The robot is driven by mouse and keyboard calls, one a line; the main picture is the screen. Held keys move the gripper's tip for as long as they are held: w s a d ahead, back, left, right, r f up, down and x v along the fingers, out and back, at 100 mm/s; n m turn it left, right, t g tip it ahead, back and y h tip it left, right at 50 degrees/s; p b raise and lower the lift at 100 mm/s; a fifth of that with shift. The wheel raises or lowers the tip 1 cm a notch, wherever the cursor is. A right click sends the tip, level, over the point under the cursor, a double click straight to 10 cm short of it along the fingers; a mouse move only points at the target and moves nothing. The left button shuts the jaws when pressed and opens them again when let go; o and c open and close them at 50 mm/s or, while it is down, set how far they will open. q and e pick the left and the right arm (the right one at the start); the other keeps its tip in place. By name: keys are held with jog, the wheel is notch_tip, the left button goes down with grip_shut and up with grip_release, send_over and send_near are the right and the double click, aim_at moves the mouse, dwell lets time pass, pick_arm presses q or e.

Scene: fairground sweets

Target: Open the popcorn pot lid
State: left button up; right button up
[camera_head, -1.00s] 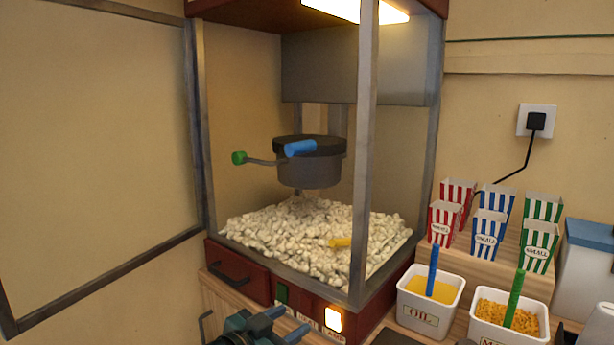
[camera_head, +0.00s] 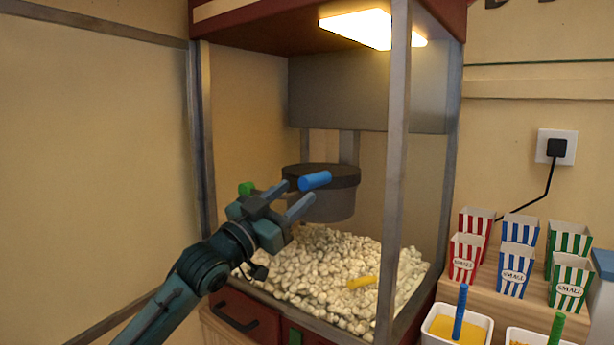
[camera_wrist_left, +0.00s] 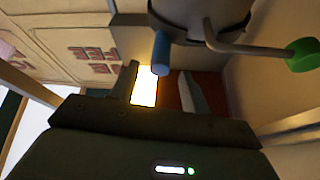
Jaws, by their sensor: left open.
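The dark popcorn pot (camera_head: 325,207) hangs inside the popcorn machine, with its flat dark lid (camera_head: 340,171) lying shut on top. A blue handle (camera_head: 316,181) sticks out from the lid toward me. A green knob (camera_head: 246,188) on a crank is at the pot's left. My left gripper (camera_head: 299,196) is open and empty just in front of the pot, close to the blue handle. In the left wrist view the blue handle (camera_wrist_left: 161,52) lies between the lines of the two fingers, near their tips; contact cannot be told. My right gripper is not in view.
A metal post (camera_head: 393,190) of the machine stands right of the pot. The machine's front is open at the left.

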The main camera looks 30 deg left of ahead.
aim_at(302, 188)
pick_arm(q)
jog(key=p+x, duration=0.1)
jog(key=x, duration=0.4)
jog(key=shift+c, duration=0.5)
grip_shut()
